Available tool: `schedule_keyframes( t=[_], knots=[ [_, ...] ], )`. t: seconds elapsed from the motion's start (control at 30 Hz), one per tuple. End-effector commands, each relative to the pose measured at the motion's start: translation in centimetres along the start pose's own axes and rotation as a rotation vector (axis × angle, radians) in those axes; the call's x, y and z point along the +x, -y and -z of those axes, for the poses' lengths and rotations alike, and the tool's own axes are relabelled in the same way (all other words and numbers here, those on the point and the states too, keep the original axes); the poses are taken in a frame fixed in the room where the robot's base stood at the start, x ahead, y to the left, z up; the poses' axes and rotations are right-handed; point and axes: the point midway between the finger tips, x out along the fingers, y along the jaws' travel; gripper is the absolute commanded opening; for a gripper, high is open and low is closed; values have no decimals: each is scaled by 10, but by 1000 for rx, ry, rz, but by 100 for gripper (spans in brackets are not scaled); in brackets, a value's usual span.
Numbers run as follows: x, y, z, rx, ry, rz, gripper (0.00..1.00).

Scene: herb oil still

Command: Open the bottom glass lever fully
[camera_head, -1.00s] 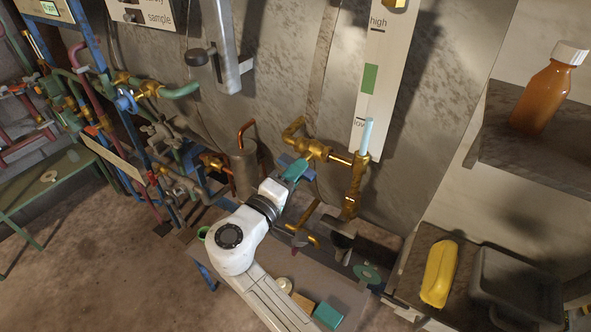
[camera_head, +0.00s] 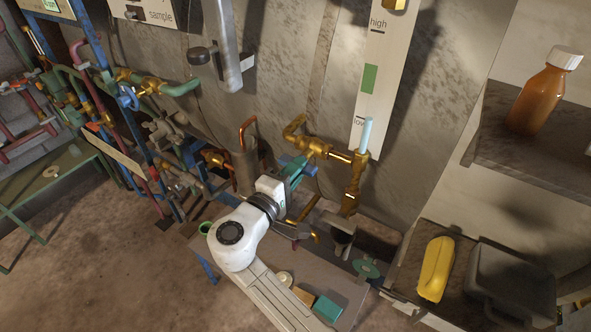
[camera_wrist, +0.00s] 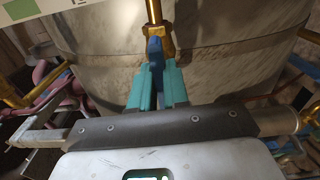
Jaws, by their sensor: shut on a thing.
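The bottom glass lever is a small blue handle (camera_wrist: 155,48) on a brass valve. In the wrist view it stands upright below a brass stem and nut (camera_wrist: 154,22). My gripper (camera_wrist: 156,70) has teal fingers shut on this lever, one on each side; the fingers hide its lower part. In the head view my gripper (camera_head: 299,166) is at the brass valve (camera_head: 318,148), below the left end of the sight glass (camera_head: 366,135) fitting. Blue shows around the fingertips there, but the lever's exact angle is hard to tell.
The brass pipe (camera_head: 353,185) runs down right of my gripper. A metal cylinder with a copper pipe (camera_head: 245,165) stands to the left. The large tank (camera_head: 290,70) is behind. A low table (camera_head: 345,290) with small items lies below; a shelf with a yellow object (camera_head: 436,268) is at right.

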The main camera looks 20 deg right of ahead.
Motion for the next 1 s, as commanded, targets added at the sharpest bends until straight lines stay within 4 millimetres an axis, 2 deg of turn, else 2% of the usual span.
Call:
schedule_keyframes(
  t=[0.03, 0.07, 0.3, 0.53, 0.67, 1.0],
  knots=[
    [2, 0, 0, -2, -1, 1, 0],
    [2, 0, 0, -2, -1, 1, 17],
    [1, 0, 0, 0, 0, 1, 40],
    [0, 0, 0, 1, 0, 0, 40],
    [-8, 1, 1, 1, -2, 0, 40],
    [-69, 2, 1, 1, -4, 0, 40]
  ],
)
